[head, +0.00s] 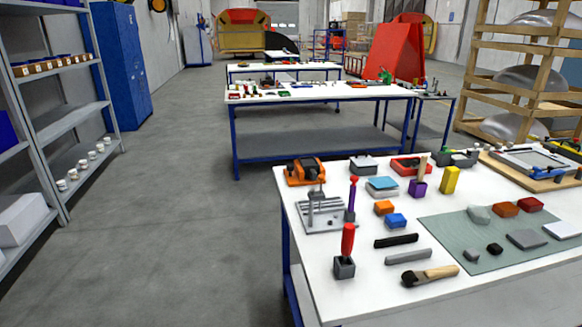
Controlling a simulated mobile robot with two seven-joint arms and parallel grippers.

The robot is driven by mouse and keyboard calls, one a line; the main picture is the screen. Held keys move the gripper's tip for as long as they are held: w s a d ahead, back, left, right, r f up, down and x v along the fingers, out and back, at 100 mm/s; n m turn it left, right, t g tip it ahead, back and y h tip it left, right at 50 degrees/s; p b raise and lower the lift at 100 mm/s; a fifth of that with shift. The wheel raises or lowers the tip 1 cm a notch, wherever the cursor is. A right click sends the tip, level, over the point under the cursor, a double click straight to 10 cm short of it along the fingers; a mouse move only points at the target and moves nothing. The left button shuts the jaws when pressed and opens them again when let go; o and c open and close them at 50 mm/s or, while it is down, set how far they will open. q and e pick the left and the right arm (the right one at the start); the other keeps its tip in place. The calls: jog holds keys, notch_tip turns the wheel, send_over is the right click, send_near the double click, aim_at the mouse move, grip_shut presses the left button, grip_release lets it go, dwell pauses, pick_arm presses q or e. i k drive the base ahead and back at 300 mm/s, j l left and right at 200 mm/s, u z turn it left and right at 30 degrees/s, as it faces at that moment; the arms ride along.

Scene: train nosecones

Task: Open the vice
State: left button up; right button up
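No item can be told for certain as the vice from here. A small green tool-like object (385,75) stands on the middle table (320,92), near its right rear end, and it may be the vice. It is too small to tell whether its jaws are open or shut. A dark grey low block-like fixture (457,157) sits at the back of the near table (345,290), and its kind is also unclear. Neither of my grippers is in view.
The near table at right holds an orange machine (304,171), a metal plate fixture (326,212), a red-handled tool (347,240) and a grey-green mat (450,255). Shelves (75,120) and a blue cabinet (122,65) line the left. Grey floor (180,220) between is clear.

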aim_at(290, 169)
jog(key=i+j+z, duration=0.1)
jog(key=j+z, duration=0.2)
jog(key=j, duration=0.55)
jog(key=i+j+z, duration=0.15)
jog(key=j, duration=0.25)
jog(key=i+j+z, duration=0.2)
jog(key=j, duration=0.2)
jog(key=i+j+z, duration=0.15)
jog(key=j, duration=0.2)
jog(key=i+j+z, duration=0.15)
jog(key=j, duration=0.25)
jog(key=i+j+z, duration=0.1)
jog(key=j, duration=0.3)
jog(key=i+j+z, duration=0.15)
jog(key=j, duration=0.25)
jog(key=i, duration=0.1)
